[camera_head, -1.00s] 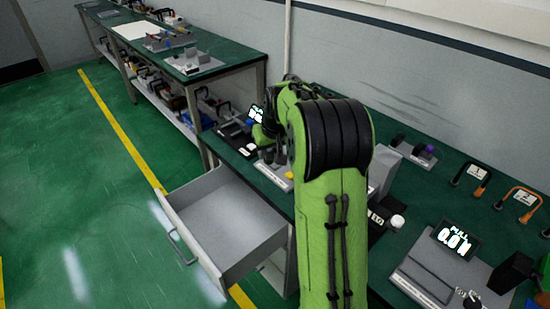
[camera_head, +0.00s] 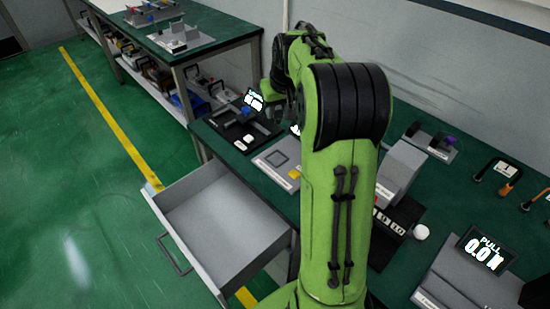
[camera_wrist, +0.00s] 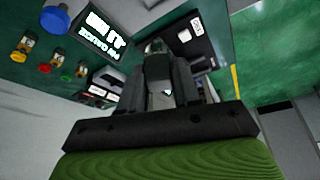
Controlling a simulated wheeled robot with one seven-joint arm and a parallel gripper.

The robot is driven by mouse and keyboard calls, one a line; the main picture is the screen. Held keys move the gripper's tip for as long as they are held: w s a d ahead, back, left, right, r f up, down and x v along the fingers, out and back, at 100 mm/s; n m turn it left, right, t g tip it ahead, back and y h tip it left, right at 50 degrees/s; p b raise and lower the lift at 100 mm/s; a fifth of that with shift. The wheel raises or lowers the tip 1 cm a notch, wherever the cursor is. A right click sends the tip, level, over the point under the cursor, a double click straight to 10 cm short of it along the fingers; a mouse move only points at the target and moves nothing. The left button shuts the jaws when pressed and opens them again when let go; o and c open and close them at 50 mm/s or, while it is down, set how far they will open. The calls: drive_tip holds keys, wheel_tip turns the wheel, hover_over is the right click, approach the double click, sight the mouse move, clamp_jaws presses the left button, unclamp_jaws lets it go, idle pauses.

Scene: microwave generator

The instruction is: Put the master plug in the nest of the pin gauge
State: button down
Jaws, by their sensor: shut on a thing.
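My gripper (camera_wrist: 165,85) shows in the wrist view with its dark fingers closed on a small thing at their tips. It is probably the master plug (camera_wrist: 156,46), mostly hidden by the fingers. A lit display reading upside down stands left of the fingers; it seems to be the pin gauge display (camera_wrist: 103,35). In the head view the likely pin gauge is the black unit (camera_head: 238,128) with a lit screen (camera_head: 253,99), left of my arm. My gripper is hidden behind the arm there. The nest cannot be made out clearly.
A grey plate with a yellow patch (camera_head: 277,162) lies beside the black unit. A grey block (camera_head: 401,168) and a pull gauge (camera_head: 484,254) stand to the right. Blue knob (camera_wrist: 55,19) at wrist view's upper left.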

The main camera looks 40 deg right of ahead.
drive_tip(key=b, duration=0.4)
hover_over(275, 155)
drive_tip(key=s, duration=0.2)
drive_tip(key=f, duration=0.5)
drive_tip(key=shift+w+a+f, duration=0.1)
drive_tip(key=shift+w+a, duration=0.1)
drive_tip(key=shift+a, duration=0.1)
wheel_tip(275, 155, down, 10)
drive_tip(key=b, duration=0.4)
drive_tip(key=shift+f, duration=0.2)
drive_tip(key=shift+r, duration=0.15)
drive_tip(key=c, duration=1.2)
unclamp_jaws()
drive_tip(key=shift+f+b, duration=0.25)
drive_tip(key=shift+b, duration=0.1)
drive_tip(key=shift+c, duration=0.2)
drive_tip(key=o, duration=0.5)
drive_tip(key=shift+c, duration=0.2)
drive_tip(key=shift+r, duration=0.1)
